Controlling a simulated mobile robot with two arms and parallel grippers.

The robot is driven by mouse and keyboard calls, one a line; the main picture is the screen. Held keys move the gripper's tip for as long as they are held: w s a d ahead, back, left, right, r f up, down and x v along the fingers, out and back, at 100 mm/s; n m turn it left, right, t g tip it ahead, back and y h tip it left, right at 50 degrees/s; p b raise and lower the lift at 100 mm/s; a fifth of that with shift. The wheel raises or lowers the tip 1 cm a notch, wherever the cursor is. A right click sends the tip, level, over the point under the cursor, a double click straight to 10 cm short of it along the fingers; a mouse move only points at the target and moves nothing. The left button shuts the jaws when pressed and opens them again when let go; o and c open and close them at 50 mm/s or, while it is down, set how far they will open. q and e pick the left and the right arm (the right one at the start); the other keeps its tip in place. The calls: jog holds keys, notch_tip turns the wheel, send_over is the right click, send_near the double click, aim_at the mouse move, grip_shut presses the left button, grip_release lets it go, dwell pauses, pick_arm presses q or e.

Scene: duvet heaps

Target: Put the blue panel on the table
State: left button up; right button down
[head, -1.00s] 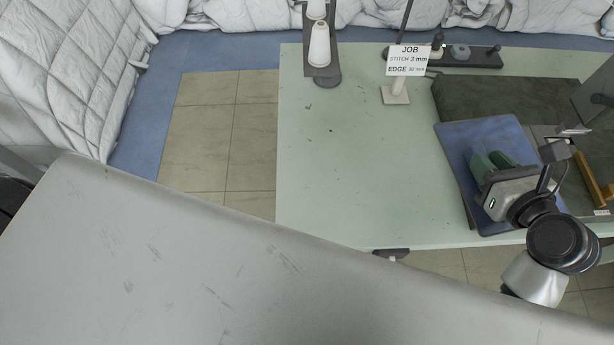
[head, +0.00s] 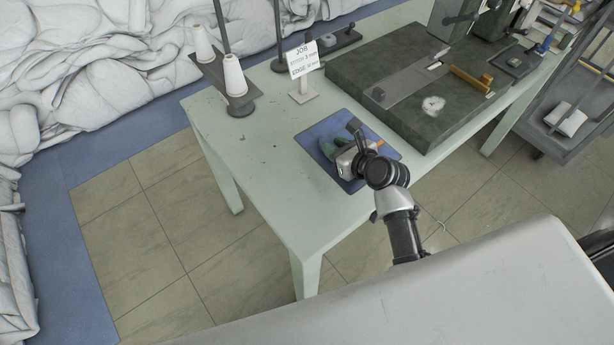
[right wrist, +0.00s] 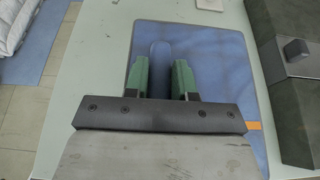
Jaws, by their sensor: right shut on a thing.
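The blue panel (head: 334,126) is a flat, roughly rectangular sheet over the pale green table (head: 262,165), close to its front edge. It appears to lie flat on the top; I cannot tell whether a small gap is left beneath it. My right gripper (head: 329,149) is over the panel with green fingers. In the right wrist view the right gripper (right wrist: 160,80) is shut on a raised blue ridge of the panel (right wrist: 213,62). An orange tab (right wrist: 254,125) shows at the panel's right edge. My left gripper is not in view.
A sewing machine bed (head: 400,75) stands right of the panel. A job sign (head: 302,60) and thread cones (head: 234,75) stand behind it. The table's left part is clear. White duvet heaps (head: 100,60) lie at the back left. A grey cart (head: 570,110) is at right.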

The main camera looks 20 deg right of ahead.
jog(key=a+f, duration=0.1)
jog(key=a, duration=0.1)
jog(key=a+f, duration=0.2)
jog(key=a, duration=0.1)
jog(key=a+f, duration=0.1)
jog(key=a, duration=0.2)
jog(key=shift+s+f, duration=0.15)
jog(key=shift+f, duration=0.15)
jog(key=shift+a+f, duration=0.2)
jog(key=shift+f, duration=0.05)
notch_tip(320, 180, down, 4)
jog(key=shift+r, duration=0.1)
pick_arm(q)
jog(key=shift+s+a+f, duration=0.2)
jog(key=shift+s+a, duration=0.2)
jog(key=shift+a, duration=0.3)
pick_arm(e)
jog(key=shift+b, duration=0.3)
jog(key=c, duration=0.9)
grip_release()
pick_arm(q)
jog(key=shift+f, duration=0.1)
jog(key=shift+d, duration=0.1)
